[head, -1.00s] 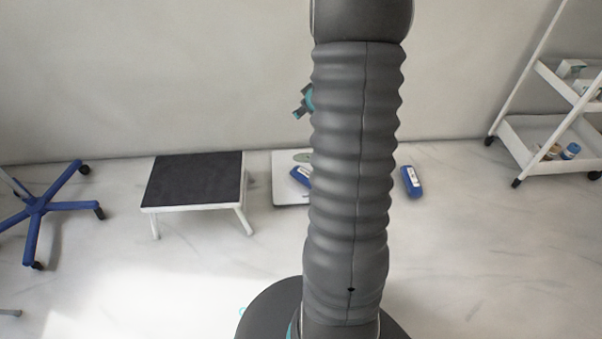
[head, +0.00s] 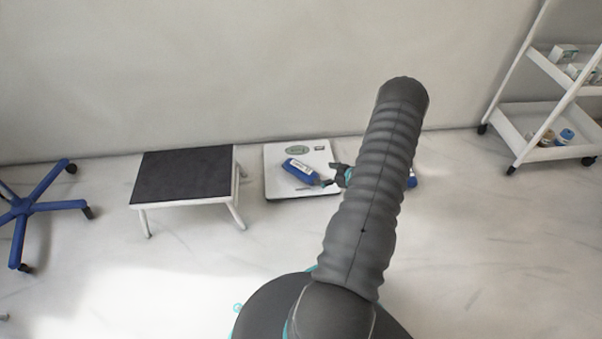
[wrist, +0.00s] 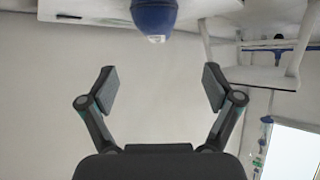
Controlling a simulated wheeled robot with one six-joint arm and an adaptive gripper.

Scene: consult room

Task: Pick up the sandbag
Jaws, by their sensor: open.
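A blue object with a white label (head: 299,170) lies on the white scale (head: 272,185) near the wall. A second blue object (head: 412,182) on the floor to the right is mostly hidden behind my arm. I cannot tell for sure which one is the sandbag. My gripper (head: 331,177) is low at the right part of the scale, just right of the first blue object. In the wrist view my gripper (wrist: 160,88) is open with nothing between its fingers. A blue object with a pale end (wrist: 154,14) shows at the top edge, beyond the fingertips.
A low step stool with a dark top (head: 185,174) stands left of the scale. A blue wheeled base (head: 38,208) is at the far left. A white trolley (head: 545,152) with small containers stands at the right. The floor in front is clear.

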